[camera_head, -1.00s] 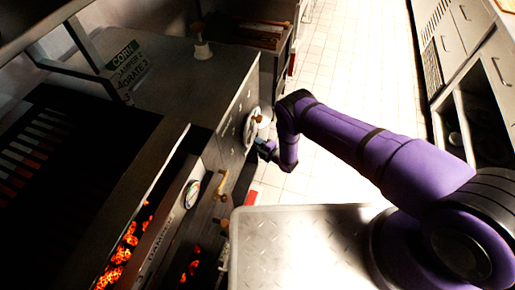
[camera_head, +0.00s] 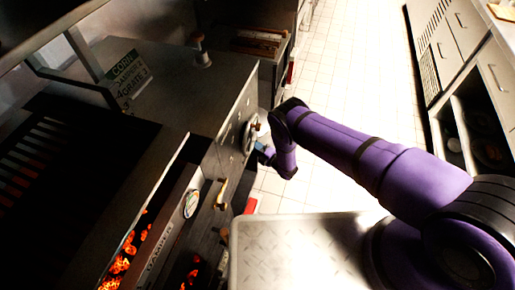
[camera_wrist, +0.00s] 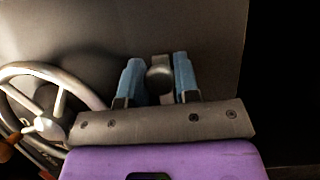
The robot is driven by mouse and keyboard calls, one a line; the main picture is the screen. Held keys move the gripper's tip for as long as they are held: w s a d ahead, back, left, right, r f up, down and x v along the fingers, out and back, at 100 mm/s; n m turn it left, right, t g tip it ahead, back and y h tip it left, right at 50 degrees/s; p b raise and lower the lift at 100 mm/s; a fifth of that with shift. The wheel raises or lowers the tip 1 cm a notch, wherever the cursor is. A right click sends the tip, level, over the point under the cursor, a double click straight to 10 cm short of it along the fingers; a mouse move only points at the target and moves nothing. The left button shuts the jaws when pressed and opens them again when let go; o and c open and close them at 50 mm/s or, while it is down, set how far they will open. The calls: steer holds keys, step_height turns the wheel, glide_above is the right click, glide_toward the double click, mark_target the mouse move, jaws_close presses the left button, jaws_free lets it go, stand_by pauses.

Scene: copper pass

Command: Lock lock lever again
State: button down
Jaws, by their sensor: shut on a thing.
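My gripper (camera_wrist: 159,82) shows in the wrist view with its two blue fingers on either side of a small grey rounded knob, which I take to be the lock lever (camera_wrist: 160,77). The fingers are closed on it against a plain grey panel. A pale spoked handwheel (camera_wrist: 43,124) sits just left of the fingers. In the head view my gripper (camera_head: 264,152) is at the front of the grey cabinet, just below the handwheel (camera_head: 250,133); the lever cannot be made out there.
A stove with glowing coals (camera_head: 119,267) lies at the lower left. A brass-coloured handle (camera_head: 222,193) sticks out of its front. A sign (camera_head: 125,75) stands on the cabinet top. The tiled floor (camera_head: 350,60) is clear toward the back, with counters (camera_head: 465,50) on the right.

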steer(key=shift+w+r, duration=0.25)
steer(key=c, duration=0.9)
jaws_free()
steer(key=shift+d, duration=0.1)
steer(key=shift+o, duration=0.2)
steer(key=shift+s, duration=0.1)
steer(key=shift+s+d+f, duration=0.1)
steer(key=shift+s+d, duration=0.05)
steer(key=shift+s, duration=0.05)
steer(key=v, duration=1)
steer(key=shift+s, duration=0.15)
steer(key=shift+d, duration=0.15)
